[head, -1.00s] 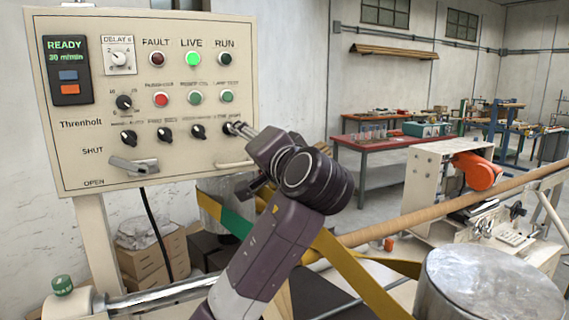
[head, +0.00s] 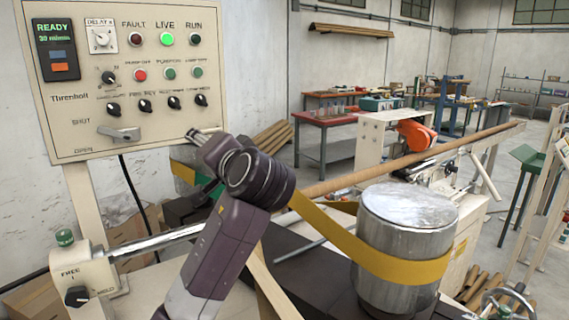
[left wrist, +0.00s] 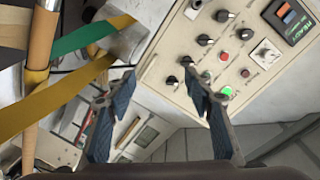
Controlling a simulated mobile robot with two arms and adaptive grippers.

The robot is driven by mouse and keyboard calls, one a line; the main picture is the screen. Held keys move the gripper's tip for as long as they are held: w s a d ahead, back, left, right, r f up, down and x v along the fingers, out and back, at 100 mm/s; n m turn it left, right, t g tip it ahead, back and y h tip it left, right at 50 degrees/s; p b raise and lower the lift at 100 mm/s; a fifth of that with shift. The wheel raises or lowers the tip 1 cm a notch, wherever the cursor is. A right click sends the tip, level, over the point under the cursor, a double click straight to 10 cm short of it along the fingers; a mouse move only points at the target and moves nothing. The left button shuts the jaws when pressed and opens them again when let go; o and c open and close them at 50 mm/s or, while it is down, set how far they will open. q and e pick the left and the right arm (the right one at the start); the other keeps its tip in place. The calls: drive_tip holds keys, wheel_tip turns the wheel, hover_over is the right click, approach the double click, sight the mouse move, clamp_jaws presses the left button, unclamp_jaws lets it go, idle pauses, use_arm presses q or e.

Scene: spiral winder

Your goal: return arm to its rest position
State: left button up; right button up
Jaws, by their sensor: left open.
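My left arm rises from the bottom of the head view. Its gripper (head: 192,136) is in front of the lower right corner of the cream control panel (head: 75,142), below the row of black knobs (head: 201,100). In the left wrist view the two fingers of the gripper (left wrist: 155,88) are spread apart with nothing between them, and the panel (left wrist: 180,55) lies beyond them. Whether a finger touches the panel's edge cannot be told. My right gripper is in neither view.
A yellow belt (head: 400,268) runs around a metal drum (head: 405,235) right of my arm. A long brown tube (head: 400,164) crosses behind. A steel shaft (head: 155,243) and a cream housing (head: 80,290) stand at lower left.

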use_arm(q)
drive_tip(key=s+a+f+g+h, duration=0.1)
drive_tip(key=s+f+g+h, duration=0.2)
drive_tip(key=f, duration=1.4)
drive_tip(key=s+a+f+g+h, duration=0.15)
drive_tip(key=s+f, duration=0.45)
drive_tip(key=f, duration=1)
drive_tip(key=s+a+f+n+g+h, duration=0.1)
drive_tip(key=s+f+g+h, duration=0.2)
drive_tip(key=s+f, duration=1.25)
drive_tip(key=s+f+n+g+h, duration=0.1)
drive_tip(key=s+f+g+h, duration=0.2)
drive_tip(key=s, duration=1.5)
wheel_tip(320, 180, down, 27)
drive_tip(key=s+g+y, duration=0.1)
drive_tip(key=g, duration=0.1)
drive_tip(key=s+a+f, duration=0.1)
drive_tip(key=s+f, duration=0.7)
drive_tip(key=s+a+f, duration=0.2)
drive_tip(key=s+f, duration=0.6)
drive_tip(key=s, duration=0.1)
drive_tip(key=shift+s+a+f+g, duration=0.25)
drive_tip(key=shift+a+f+g, duration=0.05)
drive_tip(key=shift+g, duration=0.05)
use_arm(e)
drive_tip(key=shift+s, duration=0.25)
